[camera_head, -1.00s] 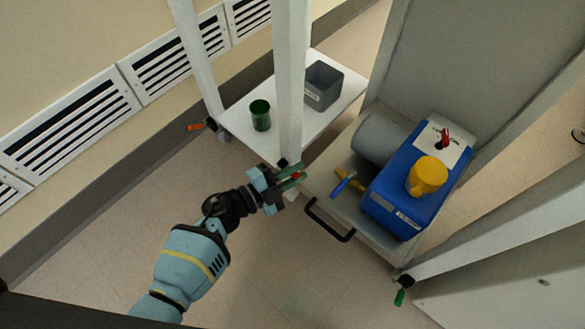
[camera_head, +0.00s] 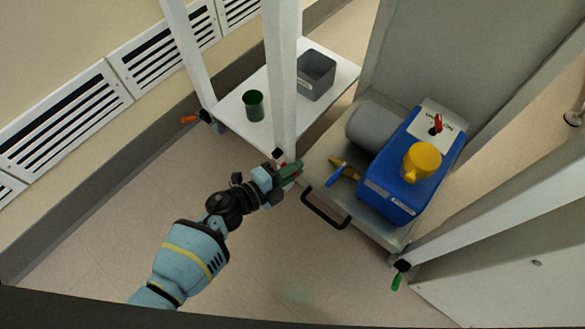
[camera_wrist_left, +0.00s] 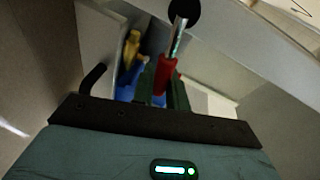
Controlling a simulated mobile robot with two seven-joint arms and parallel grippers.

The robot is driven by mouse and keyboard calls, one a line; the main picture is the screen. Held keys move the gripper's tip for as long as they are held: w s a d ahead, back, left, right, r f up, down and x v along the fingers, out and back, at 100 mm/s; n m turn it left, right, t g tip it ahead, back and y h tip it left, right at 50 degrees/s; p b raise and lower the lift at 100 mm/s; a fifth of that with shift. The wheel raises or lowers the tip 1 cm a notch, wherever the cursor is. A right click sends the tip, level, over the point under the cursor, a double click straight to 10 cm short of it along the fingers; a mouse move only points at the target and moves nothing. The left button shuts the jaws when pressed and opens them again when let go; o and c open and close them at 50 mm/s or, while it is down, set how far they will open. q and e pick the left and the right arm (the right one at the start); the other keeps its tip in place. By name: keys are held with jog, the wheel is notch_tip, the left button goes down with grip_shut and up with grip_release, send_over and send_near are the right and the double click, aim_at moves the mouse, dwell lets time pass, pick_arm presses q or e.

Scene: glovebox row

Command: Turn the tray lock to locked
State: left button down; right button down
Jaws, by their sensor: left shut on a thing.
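The tray lock shows as a red handle (camera_wrist_left: 166,75) on a metal shaft in the left wrist view, with a black round part behind the shaft's far end. My left gripper (camera_head: 290,168) is shut on this red handle, at the near left corner of the grey tray (camera_head: 318,176). In the head view the fingers hide most of the lock, and only a little red shows beside them. I cannot read any lock mark. My right gripper is not in view.
The tray carries a blue pump (camera_head: 410,170) with a yellow cap, and a blue-handled yellow valve (camera_head: 341,172). A black pull handle (camera_head: 325,210) is on its front. A white post (camera_head: 284,80) rises close behind my gripper. A white shelf holds a green cup (camera_head: 253,106) and grey bin (camera_head: 316,76).

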pick_arm(q)
jog(key=c, duration=1.6)
grip_release()
jog(key=shift+o, duration=0.8)
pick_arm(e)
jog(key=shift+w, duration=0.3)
